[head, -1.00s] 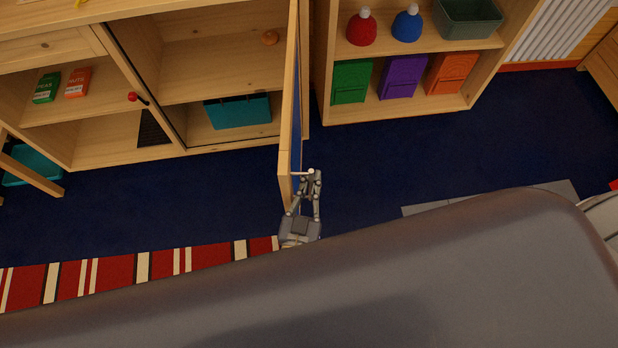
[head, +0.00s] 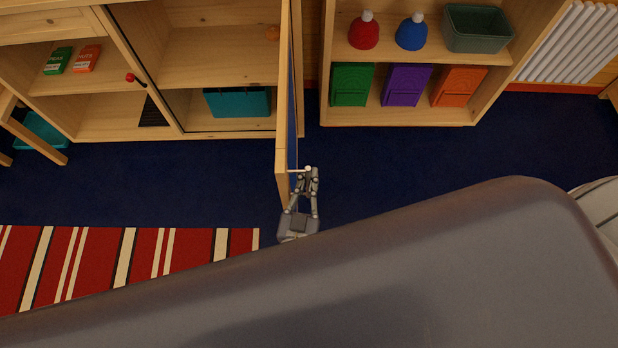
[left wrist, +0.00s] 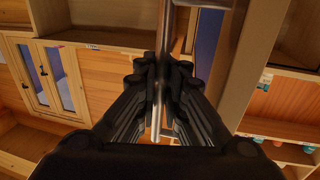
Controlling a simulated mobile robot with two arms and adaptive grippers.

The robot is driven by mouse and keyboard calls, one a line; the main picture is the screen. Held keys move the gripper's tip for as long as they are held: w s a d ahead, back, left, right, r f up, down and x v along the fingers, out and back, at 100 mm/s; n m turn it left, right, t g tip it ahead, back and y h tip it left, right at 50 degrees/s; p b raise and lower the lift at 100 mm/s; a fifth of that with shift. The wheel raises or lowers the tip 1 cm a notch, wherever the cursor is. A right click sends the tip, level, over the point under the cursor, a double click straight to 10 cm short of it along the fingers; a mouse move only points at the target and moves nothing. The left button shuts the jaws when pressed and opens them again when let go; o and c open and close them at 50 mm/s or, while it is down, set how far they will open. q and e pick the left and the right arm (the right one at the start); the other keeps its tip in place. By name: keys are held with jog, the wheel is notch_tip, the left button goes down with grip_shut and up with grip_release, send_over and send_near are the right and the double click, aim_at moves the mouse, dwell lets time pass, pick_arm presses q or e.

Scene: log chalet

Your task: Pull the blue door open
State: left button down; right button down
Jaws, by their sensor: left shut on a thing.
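The blue door (head: 293,110) stands swung out from the wooden cabinet, seen nearly edge-on in the head view with its wooden frame edge toward me. My left gripper (head: 306,180) is at the door's outer end, on the blue side. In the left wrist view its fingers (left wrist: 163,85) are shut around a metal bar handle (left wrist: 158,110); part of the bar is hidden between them. The door (left wrist: 207,45) shows behind the handle with its blue panel and wooden frame. My right gripper is in neither view.
The open cabinet (head: 222,68) holds a teal box (head: 238,102). A striped rug (head: 140,262) lies on the dark blue floor (head: 150,190). My own grey body covers the bottom.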

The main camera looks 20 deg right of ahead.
pick_arm(q)
jog(key=shift+s+f, duration=0.25)
jog(key=shift+f, duration=0.05)
jog(key=c, duration=1.7)
grip_release()
jog(key=shift+r, duration=0.25)
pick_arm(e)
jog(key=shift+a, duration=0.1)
pick_arm(q)
jog(key=v, duration=1.2)
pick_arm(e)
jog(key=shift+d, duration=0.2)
